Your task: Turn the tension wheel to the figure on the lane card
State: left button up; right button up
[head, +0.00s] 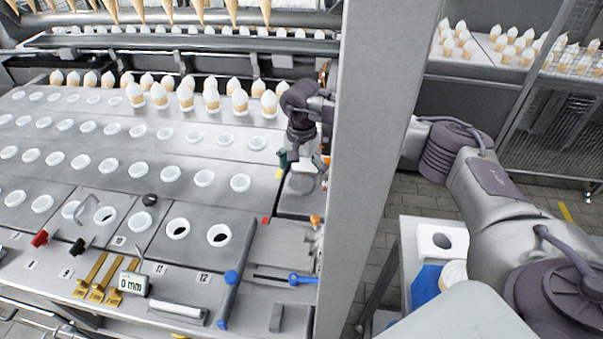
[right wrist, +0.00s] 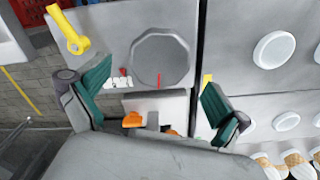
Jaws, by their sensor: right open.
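The tension wheel (right wrist: 160,58) is a grey many-sided disc with a red line at its lower rim. In the head view the wheel (head: 301,184) sits on the machine's right end, under my right gripper (head: 302,166). In the right wrist view my right gripper (right wrist: 158,74) is open and empty, its green-padded fingers on either side of the wheel's lower part. I cannot tell whether they touch it. Small white marks and a red tick (right wrist: 122,72) lie left of the wheel, too small to read. I cannot pick out the lane card. My left gripper is not in view.
A grey post (head: 372,120) stands in front of my right arm. A display reading 0 mm (head: 133,284) stands by brass blocks (head: 97,272). A yellow handle (right wrist: 68,30) is left of the wheel. Filled cones (head: 211,100) stand in the machine's rows.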

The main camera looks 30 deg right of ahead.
aim_at(301, 185)
notch_tip(301, 185, down, 2)
jog(key=shift+s+f, duration=0.1)
jog(key=shift+f, duration=0.3)
jog(key=shift+c, duration=0.3)
jog(key=c, duration=1)
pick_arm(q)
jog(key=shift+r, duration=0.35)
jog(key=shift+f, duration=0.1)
